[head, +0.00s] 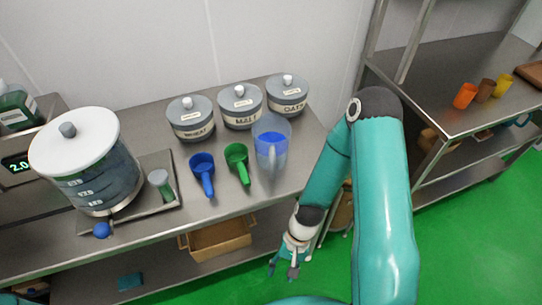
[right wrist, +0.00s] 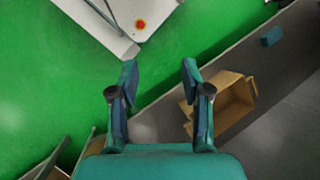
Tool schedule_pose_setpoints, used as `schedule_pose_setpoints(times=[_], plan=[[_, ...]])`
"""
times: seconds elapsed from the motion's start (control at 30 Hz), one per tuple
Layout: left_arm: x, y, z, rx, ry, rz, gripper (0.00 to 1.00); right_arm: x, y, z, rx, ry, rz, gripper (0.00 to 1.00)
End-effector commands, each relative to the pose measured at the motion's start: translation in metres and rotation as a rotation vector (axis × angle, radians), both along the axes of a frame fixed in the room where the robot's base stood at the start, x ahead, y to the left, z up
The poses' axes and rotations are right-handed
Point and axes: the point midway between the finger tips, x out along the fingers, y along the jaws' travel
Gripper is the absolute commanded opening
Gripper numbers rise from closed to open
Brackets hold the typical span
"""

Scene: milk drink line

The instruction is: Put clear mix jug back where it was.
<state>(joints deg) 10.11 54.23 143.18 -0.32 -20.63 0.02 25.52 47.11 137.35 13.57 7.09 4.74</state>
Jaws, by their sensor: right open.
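The clear mix jug (head: 272,150) stands upright on the steel counter (head: 235,205), near its right end. It is see-through with blue showing inside. My right gripper (head: 283,272) hangs in front of the counter's front edge, lower than the jug and apart from it. In the right wrist view my right gripper (right wrist: 160,75) is open, with nothing between its fingers. The jug does not show in that view. My left gripper is not in view.
Wheat (head: 191,120), malt (head: 240,107) and oats (head: 288,96) canisters stand behind the jug. Blue (head: 203,170) and green (head: 238,160) scoops lie left of it. A large dispenser (head: 90,165) stands far left. A cardboard box (head: 220,240) sits on the lower shelf.

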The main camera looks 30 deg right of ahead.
Motion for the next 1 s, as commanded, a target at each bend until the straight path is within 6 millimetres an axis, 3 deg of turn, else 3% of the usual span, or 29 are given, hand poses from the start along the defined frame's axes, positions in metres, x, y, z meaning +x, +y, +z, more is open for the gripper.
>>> schedule_pose_setpoints(times=[0.07, 0.17, 0.3, 0.43, 0.63, 0.8, 1.0], plan=[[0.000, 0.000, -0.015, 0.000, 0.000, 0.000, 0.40, -0.003, -0.019, 0.004, 0.088, 0.141, -0.232, 0.48], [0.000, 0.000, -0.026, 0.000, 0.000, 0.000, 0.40, 0.005, -0.036, 0.028, 0.265, 0.289, -0.522, 0.48], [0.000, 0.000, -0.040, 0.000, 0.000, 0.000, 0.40, 0.034, -0.076, 0.078, 0.582, 0.380, -0.879, 0.48], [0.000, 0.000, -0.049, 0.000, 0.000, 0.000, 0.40, 0.055, -0.129, 0.129, 0.864, 0.349, -1.097, 0.48], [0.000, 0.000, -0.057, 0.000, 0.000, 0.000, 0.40, 0.061, -0.189, 0.186, 1.135, 0.242, -1.230, 0.48], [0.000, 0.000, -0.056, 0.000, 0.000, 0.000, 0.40, 0.066, -0.199, 0.204, 1.211, 0.205, -1.248, 0.48], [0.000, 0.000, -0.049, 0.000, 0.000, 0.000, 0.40, 0.090, -0.173, 0.206, 1.213, 0.208, -1.243, 0.48]])
